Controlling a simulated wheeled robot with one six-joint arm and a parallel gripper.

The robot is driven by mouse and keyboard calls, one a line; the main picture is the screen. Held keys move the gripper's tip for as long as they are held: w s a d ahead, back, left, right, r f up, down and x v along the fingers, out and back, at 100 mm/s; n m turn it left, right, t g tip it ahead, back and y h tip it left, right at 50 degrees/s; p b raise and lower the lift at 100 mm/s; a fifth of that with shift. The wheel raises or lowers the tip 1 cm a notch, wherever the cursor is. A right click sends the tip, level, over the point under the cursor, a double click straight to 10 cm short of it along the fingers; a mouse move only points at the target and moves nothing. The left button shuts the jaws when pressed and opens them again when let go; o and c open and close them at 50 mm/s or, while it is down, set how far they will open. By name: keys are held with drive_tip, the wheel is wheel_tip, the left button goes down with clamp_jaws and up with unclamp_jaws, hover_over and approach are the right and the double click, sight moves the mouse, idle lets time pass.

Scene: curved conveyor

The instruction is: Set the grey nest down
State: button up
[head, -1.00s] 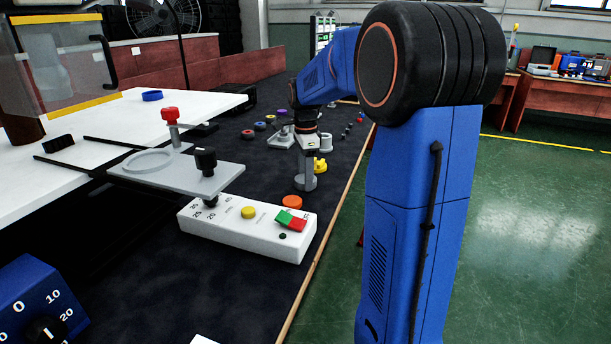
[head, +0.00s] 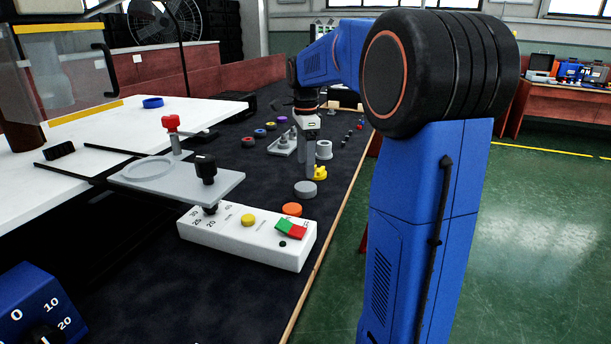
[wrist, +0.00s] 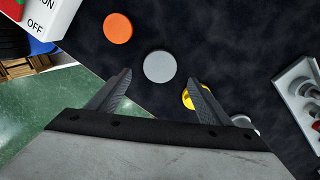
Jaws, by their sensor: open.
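The grey nest, a flat round grey disc, lies on the dark table top in the head view (head: 305,189). It also shows in the wrist view (wrist: 159,66), just beyond my fingertips and in line with the gap between them. My gripper (head: 309,175) is above and behind the disc in the head view, pointing down. In the wrist view my gripper (wrist: 160,79) has its two fingers spread wide with nothing between them. The disc looks clear of both fingers.
A yellow piece (head: 320,173) and a grey cylinder (head: 324,149) stand behind. The table's wooden edge (head: 327,240) runs along the right.

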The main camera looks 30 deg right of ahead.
wheel_tip(320, 180, up, 4)
drive_tip(key=shift+r, duration=0.25)
idle(0.5)
